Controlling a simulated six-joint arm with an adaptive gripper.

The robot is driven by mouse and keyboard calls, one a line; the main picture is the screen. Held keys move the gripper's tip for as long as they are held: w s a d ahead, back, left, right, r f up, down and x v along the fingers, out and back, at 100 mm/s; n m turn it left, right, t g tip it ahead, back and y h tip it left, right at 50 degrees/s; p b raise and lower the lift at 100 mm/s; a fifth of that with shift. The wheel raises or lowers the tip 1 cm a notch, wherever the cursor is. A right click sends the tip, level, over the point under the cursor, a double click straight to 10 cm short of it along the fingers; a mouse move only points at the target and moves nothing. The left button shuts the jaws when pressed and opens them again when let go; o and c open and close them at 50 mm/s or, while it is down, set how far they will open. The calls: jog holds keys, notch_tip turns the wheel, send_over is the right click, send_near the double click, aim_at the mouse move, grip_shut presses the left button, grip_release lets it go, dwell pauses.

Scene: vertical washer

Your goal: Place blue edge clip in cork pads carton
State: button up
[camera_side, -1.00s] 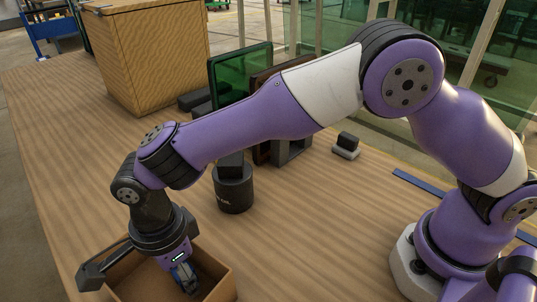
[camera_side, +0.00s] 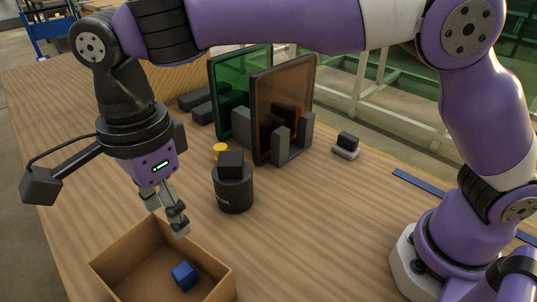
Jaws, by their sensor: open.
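The blue edge clip (camera_side: 184,275) lies inside the open cardboard carton (camera_side: 125,254) at the bottom left, on its floor toward the right side. My gripper (camera_side: 180,227) is open and empty. It hangs above the carton's far rim, pointing down, clear of the clip. No cork pads can be made out in the carton, and its near part is cut off by the picture edge.
A black cylinder (camera_side: 233,192) with a block on top stands right of my gripper, with a yellow piece (camera_side: 220,151) behind it. Green (camera_side: 240,90) and amber (camera_side: 284,105) panels stand upright in grey holders. A small dark block (camera_side: 347,141) sits further right. The table's middle is clear.

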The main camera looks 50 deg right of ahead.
jog(key=d+r+n+t, duration=0.1)
jog(key=d+r+n, duration=0.15)
jog(key=d, duration=0.35)
jog(key=s+d+r+n+t, duration=0.1)
jog(key=d+r+n, duration=0.15)
jog(key=d, duration=0.35)
jog(key=d+r+n+t, duration=0.1)
jog(key=d+n, duration=0.3)
jog(key=d, duration=0.2)
jog(key=s+d+f+n+t, duration=0.2)
jog(key=s+d+f+n, duration=0.1)
jog(key=s+d+n, duration=0.4)
jog(key=d+n, duration=0.1)
jog(key=d, duration=0.2)
jog(key=shift+s+f, duration=0.25)
jog(key=shift+s, duration=0.1)
